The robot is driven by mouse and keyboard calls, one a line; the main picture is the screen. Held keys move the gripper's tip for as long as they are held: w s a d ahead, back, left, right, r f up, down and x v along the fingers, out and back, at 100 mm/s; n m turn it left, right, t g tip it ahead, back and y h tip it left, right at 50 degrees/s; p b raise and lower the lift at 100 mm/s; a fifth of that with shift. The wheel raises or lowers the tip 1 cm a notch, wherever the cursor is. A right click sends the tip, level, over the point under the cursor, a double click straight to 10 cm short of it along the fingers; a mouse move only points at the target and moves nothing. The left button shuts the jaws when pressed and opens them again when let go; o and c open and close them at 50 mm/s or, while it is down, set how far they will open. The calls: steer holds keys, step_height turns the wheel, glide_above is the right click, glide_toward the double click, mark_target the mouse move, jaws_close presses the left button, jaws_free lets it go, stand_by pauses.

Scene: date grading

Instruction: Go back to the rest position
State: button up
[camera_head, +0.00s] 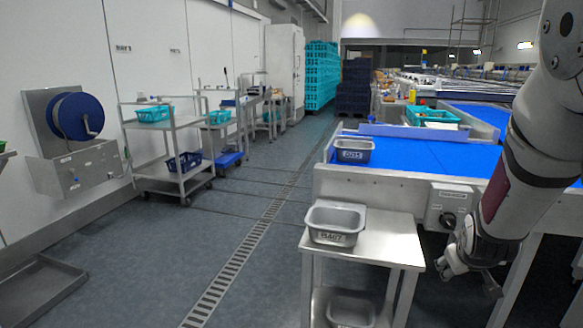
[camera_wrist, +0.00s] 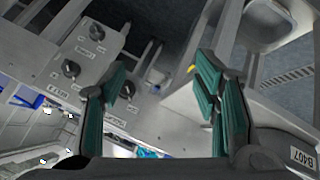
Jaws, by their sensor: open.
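My gripper (camera_wrist: 162,92) shows in the wrist view with its two teal-padded fingers spread apart and nothing between them. In the head view my gripper (camera_head: 470,278) hangs low at the end of my arm, in front of the blue-topped conveyor and to the right of a small steel table (camera_head: 385,240). A grey bin (camera_head: 335,224) with a label stands on that table. Another grey labelled bin (camera_head: 353,150) stands on the near left corner of the blue conveyor (camera_head: 425,158).
A control box with a knob (camera_head: 450,207) is fixed to the conveyor's front, close to my gripper. A third grey bin (camera_head: 350,311) sits on the table's lower shelf. Steel carts (camera_head: 170,178) stand along the left wall. The floor (camera_head: 225,215) between is clear.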

steer(key=s+a+r+g+y, duration=0.1)
steer(key=s+a+r+y, duration=0.15)
steer(key=s+a, duration=0.45)
steer(key=s+a+r+m+g+y, duration=0.15)
steer(key=s+a+r, duration=0.25)
steer(key=s, duration=0.5)
steer(key=s+a+r+n+g+y, duration=0.1)
steer(key=s+a+r+g, duration=0.1)
steer(key=s+a+r, duration=0.35)
steer(key=s+a+g, duration=0.2)
steer(key=s, duration=1.3)
step_height(320, 180, up, 23)
steer(key=t+p, duration=0.3)
steer(key=p, duration=1.9)
steer(key=shift+s+m+h, duration=0.2)
steer(key=shift+m+h, duration=0.15)
steer(key=shift+h, duration=0.05)
